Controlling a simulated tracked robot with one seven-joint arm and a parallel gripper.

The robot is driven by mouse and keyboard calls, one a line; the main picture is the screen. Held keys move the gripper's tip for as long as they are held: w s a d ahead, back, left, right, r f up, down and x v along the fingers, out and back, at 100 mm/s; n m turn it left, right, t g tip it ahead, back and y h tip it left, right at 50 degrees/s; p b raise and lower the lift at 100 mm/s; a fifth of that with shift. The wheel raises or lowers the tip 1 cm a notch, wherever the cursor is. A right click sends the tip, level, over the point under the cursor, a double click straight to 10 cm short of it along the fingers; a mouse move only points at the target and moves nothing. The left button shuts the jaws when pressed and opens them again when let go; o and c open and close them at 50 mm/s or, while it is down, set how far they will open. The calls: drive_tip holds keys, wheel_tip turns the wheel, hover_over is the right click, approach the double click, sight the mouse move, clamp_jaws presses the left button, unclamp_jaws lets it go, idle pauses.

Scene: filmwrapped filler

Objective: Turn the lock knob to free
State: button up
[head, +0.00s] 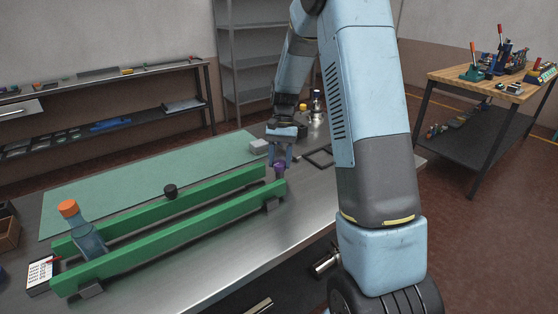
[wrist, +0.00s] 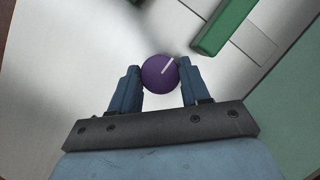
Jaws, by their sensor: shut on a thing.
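The lock knob (wrist: 158,75) is a round purple knob with a white line on its top. In the wrist view the line points toward the upper right. In the head view the knob (head: 280,170) stands at the far right end of the green rails. My gripper (wrist: 160,82) is shut on the knob, with one blue finger on each side of it. In the head view my gripper (head: 279,160) reaches down over the knob from above and partly covers it.
Two green rails (head: 180,235) run along the metal table, with an orange-capped bottle (head: 88,238) between them at the near left. A black knob (head: 170,191) stands by the back rail. A green mat (head: 130,185) lies behind. A dark square frame (head: 320,157) lies right of my gripper.

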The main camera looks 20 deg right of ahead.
drive_tip(key=shift+d, duration=0.1)
idle(0.4)
drive_tip(key=o, duration=1.1)
drive_tip(key=shift+c, duration=0.2)
drive_tip(key=v, duration=1.3)
drive_tip(key=shift+w+r, duration=0.25)
drive_tip(key=shift+r, duration=0.05)
drive_tip(key=shift+s, duration=0.1)
